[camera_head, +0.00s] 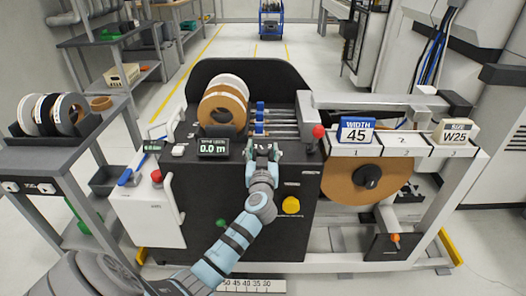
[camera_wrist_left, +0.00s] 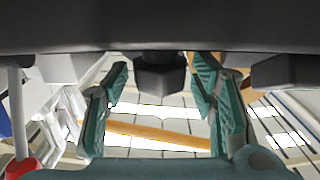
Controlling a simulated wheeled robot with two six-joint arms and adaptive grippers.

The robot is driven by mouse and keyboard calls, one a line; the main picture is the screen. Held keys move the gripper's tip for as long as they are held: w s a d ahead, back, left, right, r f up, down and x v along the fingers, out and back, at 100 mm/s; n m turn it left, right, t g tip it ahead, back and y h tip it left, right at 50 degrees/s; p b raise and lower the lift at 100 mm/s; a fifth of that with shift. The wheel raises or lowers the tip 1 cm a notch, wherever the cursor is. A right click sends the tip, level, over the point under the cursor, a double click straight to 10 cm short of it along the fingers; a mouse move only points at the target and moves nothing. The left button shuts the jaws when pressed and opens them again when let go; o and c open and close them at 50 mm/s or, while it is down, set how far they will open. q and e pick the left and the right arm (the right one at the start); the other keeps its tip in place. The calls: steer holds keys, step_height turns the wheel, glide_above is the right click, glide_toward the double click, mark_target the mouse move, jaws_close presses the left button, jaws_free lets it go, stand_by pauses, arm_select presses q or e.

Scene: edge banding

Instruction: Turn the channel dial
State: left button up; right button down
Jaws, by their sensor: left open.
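My left gripper (camera_head: 262,150) is over the front top edge of the dark banding machine (camera_head: 250,185), just right of the 0.0 m display (camera_head: 213,147). In the left wrist view its two teal fingers (camera_wrist_left: 158,68) stand apart, with a dark faceted block (camera_wrist_left: 160,76) between their tips. I cannot tell whether that block is the channel dial. No dial shows clearly in the head view; the gripper covers part of the panel, where some white digits show. My right gripper is not in view.
A red-knobbed lever (camera_head: 318,131) stands right of the gripper. A WIDTH 45 sign (camera_head: 356,131) and a W25 sign (camera_head: 456,132) stand on the white shelf at right. A yellow button (camera_head: 291,204) is on the front. A cart with tape rolls (camera_head: 68,113) stands left.

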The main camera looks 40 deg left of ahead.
arm_select(q)
steer(key=shift+c, duration=0.3)
steer(key=c, duration=1.1)
steer(key=shift+o, duration=0.2)
